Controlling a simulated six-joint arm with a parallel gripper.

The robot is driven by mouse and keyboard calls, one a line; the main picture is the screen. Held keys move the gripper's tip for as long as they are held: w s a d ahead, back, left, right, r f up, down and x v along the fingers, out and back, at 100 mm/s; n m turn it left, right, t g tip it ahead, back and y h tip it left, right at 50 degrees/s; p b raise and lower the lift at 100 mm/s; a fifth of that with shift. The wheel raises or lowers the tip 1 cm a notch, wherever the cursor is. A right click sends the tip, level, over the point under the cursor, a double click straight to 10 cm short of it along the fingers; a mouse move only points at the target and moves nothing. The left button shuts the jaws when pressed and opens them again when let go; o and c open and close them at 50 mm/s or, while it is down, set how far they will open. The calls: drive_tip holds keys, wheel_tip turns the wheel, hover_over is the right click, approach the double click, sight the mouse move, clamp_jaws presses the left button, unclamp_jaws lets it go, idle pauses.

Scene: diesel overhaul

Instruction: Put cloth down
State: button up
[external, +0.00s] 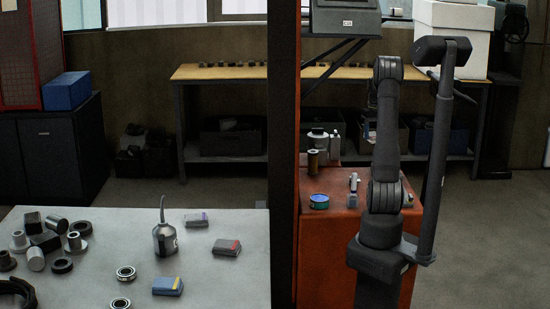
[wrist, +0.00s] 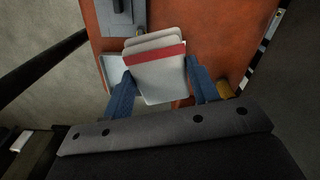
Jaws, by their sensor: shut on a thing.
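The cloth (wrist: 156,78) is a folded, pale grey-white pad with a red stripe, in the middle of the wrist view. My gripper (wrist: 160,88) is shut on it, with one blue finger along each side edge. The cloth is held over a red-orange surface (wrist: 210,28); I cannot tell how far above it or whether it touches. In the external view, I cannot make out the cloth or the gripper's fingers.
A pale flat piece (wrist: 113,66) lies partly under the cloth's left side, near a grey fixture (wrist: 116,18). The red-orange bench (external: 329,232) holds a blue-green tin (external: 319,202). A dark post (external: 283,150) separates it from the grey table (external: 205,270) with loose parts.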

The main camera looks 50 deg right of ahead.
drive_tip(key=s+a+f+n, duration=0.4)
drive_tip(key=s+f+n, duration=0.2)
drive_tip(key=s+f, duration=0.55)
drive_tip(key=w+a+f, duration=0.1)
drive_tip(key=w+f, duration=0.2)
drive_tip(key=w, duration=0.1)
drive_tip(key=w+f, duration=0.2)
drive_tip(key=w, duration=0.2)
drive_tip(key=w+a+f, duration=0.1)
drive_tip(key=w+f, duration=0.2)
drive_tip(key=w, duration=0.1)
drive_tip(key=shift+w+a+f, duration=0.2)
drive_tip(key=shift+a+f, duration=0.1)
drive_tip(key=shift+f, duration=2.05)
drive_tip(key=o, duration=0.6)
drive_tip(key=shift+f, duration=0.1)
drive_tip(key=o, duration=0.4)
